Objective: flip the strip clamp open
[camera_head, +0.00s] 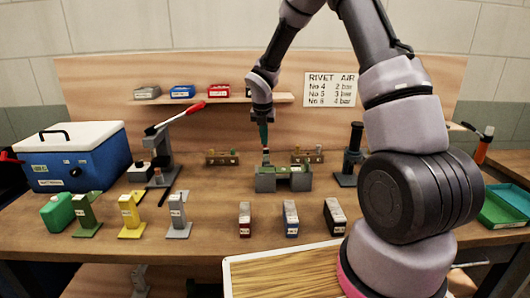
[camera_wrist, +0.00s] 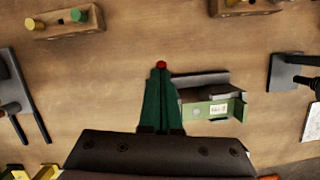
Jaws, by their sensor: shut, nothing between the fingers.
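A low fixture with grey end blocks and a green middle, which looks like the strip clamp (camera_head: 283,179), stands at the middle of the bench. In the wrist view its grey bar and green body with a pale label (camera_wrist: 212,108) lie just right of my fingers. My gripper (camera_head: 264,145) points down over the fixture's left end. Its dark green fingers (camera_wrist: 162,72) are shut and empty. A small red knob (camera_wrist: 161,65) shows right at the fingertips; I cannot tell whether they touch it. The fingers hide part of the fixture's left end.
A lever press with a red handle (camera_head: 178,113) stands to the left and a dark upright tool (camera_head: 350,160) to the right. Small wooden racks (camera_head: 222,158) stand behind. Several labelled boxes (camera_head: 290,218) line the front. Bare bench lies between the fixture and these boxes.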

